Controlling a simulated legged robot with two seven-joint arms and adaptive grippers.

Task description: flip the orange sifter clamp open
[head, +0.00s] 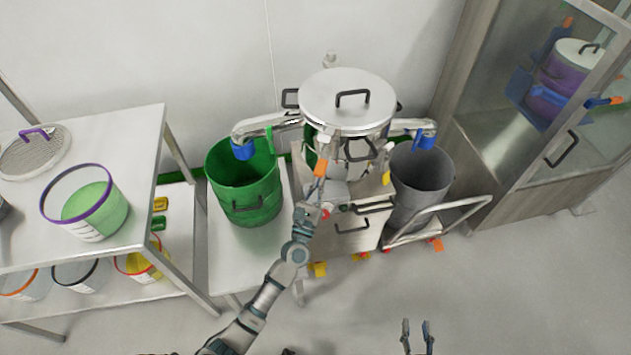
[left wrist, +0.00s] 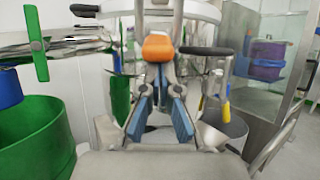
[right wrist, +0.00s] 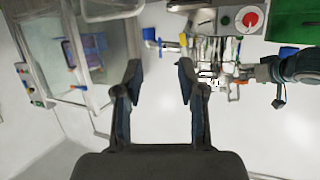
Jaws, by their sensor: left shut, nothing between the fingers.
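The orange sifter clamp (head: 320,168) is on the front of the steel sifter (head: 350,120), below its lidded top. In the left wrist view the orange clamp (left wrist: 158,47) sits just beyond the fingertips, near the picture's middle. My left gripper (head: 319,187) is shut and empty, right below the clamp; its blue-padded fingers (left wrist: 160,85) point at it. I cannot tell whether they touch it. My right gripper (head: 417,328) is open and empty, low in the head view, far from the sifter; its fingers (right wrist: 158,75) stand apart in the right wrist view.
A green bin (head: 243,190) stands left of the sifter and a grey bin (head: 420,185) right of it on a cart (head: 450,216). A table (head: 150,150) with a sieve and a purple-rimmed tub is at left. A glass cabinet (head: 545,140) is at right. The front floor is clear.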

